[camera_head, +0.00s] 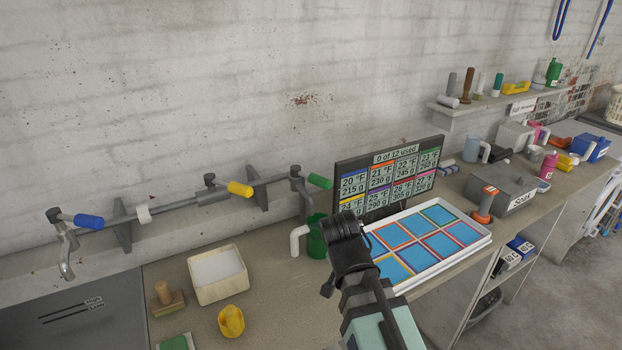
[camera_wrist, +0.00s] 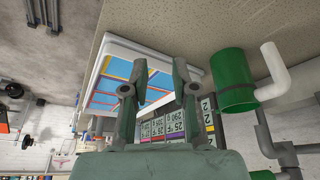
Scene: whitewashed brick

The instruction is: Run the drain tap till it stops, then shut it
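A grey pipe (camera_head: 215,194) runs along the wall with several tap handles. A blue handle (camera_head: 88,221) is at the left end, above a curved metal spout (camera_head: 66,262). A yellow handle (camera_head: 240,189) is mid-pipe, and a green handle (camera_head: 319,181) is at the right end. No label shows which is the drain tap, and no flow is visible. A green vessel with a white bent handle (camera_head: 316,240) stands under the green-handled end; it also shows in the wrist view (camera_wrist: 235,80). My gripper (camera_wrist: 157,88) is open and empty, beside the vessel.
A white tub (camera_head: 218,275), yellow object (camera_head: 231,321) and wooden-handled block (camera_head: 166,300) stand on the counter. A white tray (camera_head: 480,242) of blue panels and a display board (camera_head: 388,180) reading "0 of 12 used" are right.

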